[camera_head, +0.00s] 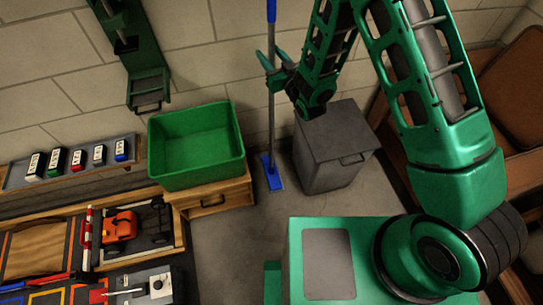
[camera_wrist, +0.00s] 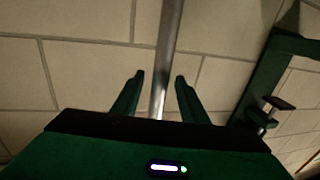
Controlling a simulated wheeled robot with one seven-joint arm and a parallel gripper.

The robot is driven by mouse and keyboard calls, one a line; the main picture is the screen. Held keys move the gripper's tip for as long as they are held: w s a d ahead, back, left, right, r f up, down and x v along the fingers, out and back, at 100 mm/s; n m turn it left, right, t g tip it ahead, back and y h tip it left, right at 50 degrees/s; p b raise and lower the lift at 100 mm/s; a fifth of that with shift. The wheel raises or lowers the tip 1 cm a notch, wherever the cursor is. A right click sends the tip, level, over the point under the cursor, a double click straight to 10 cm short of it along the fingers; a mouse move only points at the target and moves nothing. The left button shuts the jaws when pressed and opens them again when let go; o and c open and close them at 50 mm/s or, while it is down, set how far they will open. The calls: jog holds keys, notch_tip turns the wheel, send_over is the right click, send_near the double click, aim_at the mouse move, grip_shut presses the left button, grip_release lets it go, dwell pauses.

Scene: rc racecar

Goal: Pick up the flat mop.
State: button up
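The flat mop stands upright against the block wall, with a blue flat head (camera_head: 273,172) on the floor and a thin grey pole (camera_head: 271,120) with a blue upper end. My gripper (camera_head: 270,58) is at the upper part of the pole. In the wrist view the grey pole (camera_wrist: 171,35) runs between the two green fingers of my gripper (camera_wrist: 159,78). The fingers are apart, with a gap visible on both sides of the pole. How deep the pole sits between the fingers is hard to tell.
A green bin (camera_head: 196,146) sits on a wooden drawer unit (camera_head: 214,200) left of the mop. A grey lidded box (camera_head: 335,150) stands close on its right. A workbench with an orange toy car (camera_head: 119,227) is at lower left. Grey floor (camera_head: 237,240) is clear in front.

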jog(key=shift+x, duration=1.6)
jog(key=shift+d+r, duration=0.1)
jog(key=shift+d, duration=0.05)
grip_shut()
jog(key=shift+w, duration=0.1)
jog(key=shift+r, duration=0.1)
